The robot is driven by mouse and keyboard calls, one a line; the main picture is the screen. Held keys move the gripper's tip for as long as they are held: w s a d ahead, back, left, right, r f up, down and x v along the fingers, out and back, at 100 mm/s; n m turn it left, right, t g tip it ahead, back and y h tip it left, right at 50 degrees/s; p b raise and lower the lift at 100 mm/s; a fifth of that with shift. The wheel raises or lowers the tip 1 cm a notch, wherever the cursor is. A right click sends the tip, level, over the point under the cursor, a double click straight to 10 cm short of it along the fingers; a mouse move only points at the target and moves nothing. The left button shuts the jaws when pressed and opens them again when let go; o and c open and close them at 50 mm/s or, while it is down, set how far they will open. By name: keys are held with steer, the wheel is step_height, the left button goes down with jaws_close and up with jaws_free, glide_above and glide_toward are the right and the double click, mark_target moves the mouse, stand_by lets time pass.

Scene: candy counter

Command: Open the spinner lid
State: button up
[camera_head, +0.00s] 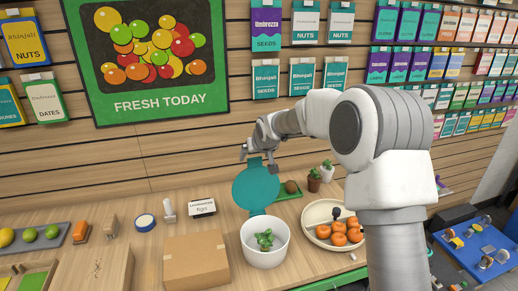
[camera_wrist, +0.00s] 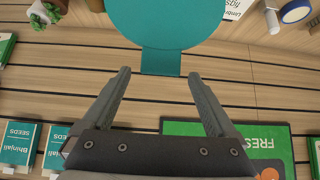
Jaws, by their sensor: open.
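The spinner is a white round bowl (camera_head: 264,242) on the counter with green leaves (camera_head: 264,239) inside. Its teal round lid (camera_head: 256,188) stands raised, nearly upright, at the bowl's back edge, and the bowl's mouth is uncovered. The lid also shows in the wrist view (camera_wrist: 165,18), with a flat tab (camera_wrist: 161,62) pointing toward my gripper. My gripper (camera_head: 257,161) is open and empty, just above the lid's top edge. In the wrist view its fingertips (camera_wrist: 157,74) are spread either side of the tab's end; I cannot tell whether they touch it.
A cardboard box (camera_head: 196,260) is left of the bowl, and a round tray (camera_head: 316,216) with orange fruit is to its right. A slatted wall is close behind my gripper.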

steer(key=b+v, duration=0.2)
steer(key=v, duration=1.5)
steer(key=shift+r, duration=0.15)
steer(key=s+d+f+m+g+h, duration=0.1)
steer(key=s+d, duration=0.4)
steer(key=s, duration=0.6)
steer(key=s+d+f+m, duration=0.1)
steer(key=s+d, duration=0.3)
steer(key=s, duration=0.7)
steer(key=s+d+f+m+g+h, duration=0.1)
steer(key=s+d+f, duration=0.2)
steer(key=s, duration=0.9)
steer(key=d, duration=0.2)
steer(key=shift+d+f+m+g+h, duration=0.15)
steer(key=shift+d+m+g+h, duration=0.15)
